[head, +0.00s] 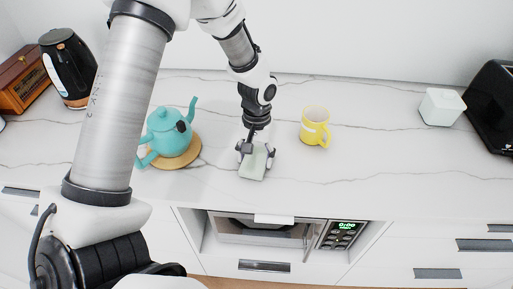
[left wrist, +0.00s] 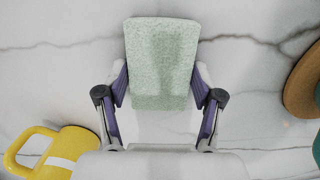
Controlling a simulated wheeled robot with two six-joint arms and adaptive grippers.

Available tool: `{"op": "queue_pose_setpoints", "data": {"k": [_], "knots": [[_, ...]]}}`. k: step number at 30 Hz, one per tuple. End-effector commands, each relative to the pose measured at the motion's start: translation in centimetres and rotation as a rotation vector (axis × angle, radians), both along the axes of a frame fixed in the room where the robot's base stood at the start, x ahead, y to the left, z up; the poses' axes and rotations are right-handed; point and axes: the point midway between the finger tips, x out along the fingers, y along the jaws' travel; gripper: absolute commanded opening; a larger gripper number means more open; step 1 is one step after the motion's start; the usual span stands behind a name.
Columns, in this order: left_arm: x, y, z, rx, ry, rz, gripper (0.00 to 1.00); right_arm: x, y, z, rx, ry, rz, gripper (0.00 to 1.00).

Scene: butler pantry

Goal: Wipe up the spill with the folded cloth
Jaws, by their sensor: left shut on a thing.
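The folded cloth (head: 253,168) is a pale green block on the white marble countertop, between the teapot and the yellow mug. My left gripper (head: 256,150) comes down from above and is shut on it. In the left wrist view the cloth (left wrist: 162,62) sits between the two fingers of the left gripper (left wrist: 160,98), with a darker patch on its face. I cannot tell whether the cloth touches the counter. No spill shows clearly on the visible counter; any part under the cloth or gripper is hidden. My right gripper is not in view.
A teal teapot (head: 163,134) stands on a round wooden board (head: 188,153) left of the cloth. A yellow mug (head: 315,125) stands to the right. A black kettle (head: 66,62), a white box (head: 441,107) and a black appliance (head: 492,105) stand farther out.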

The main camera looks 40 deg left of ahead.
Motion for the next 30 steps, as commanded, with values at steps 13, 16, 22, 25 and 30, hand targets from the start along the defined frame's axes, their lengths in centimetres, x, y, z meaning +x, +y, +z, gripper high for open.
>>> {"op": "queue_pose_setpoints", "data": {"k": [13,16,22,25,30], "knots": [[1.2,-2.0,0.1,0.002,0.001,-0.001,0.33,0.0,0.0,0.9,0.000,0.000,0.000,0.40],[1.5,-2.5,0.1,0.002,0.001,0.000,0.33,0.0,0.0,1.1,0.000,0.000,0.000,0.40],[2.1,-3.3,0.0,0.001,0.000,0.000,0.33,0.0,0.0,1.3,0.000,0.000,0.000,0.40],[2.1,-3.4,0.0,0.000,0.000,0.000,0.33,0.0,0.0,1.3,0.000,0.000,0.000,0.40],[2.1,-3.4,0.0,0.000,0.000,0.000,0.33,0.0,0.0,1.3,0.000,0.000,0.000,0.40]]}}
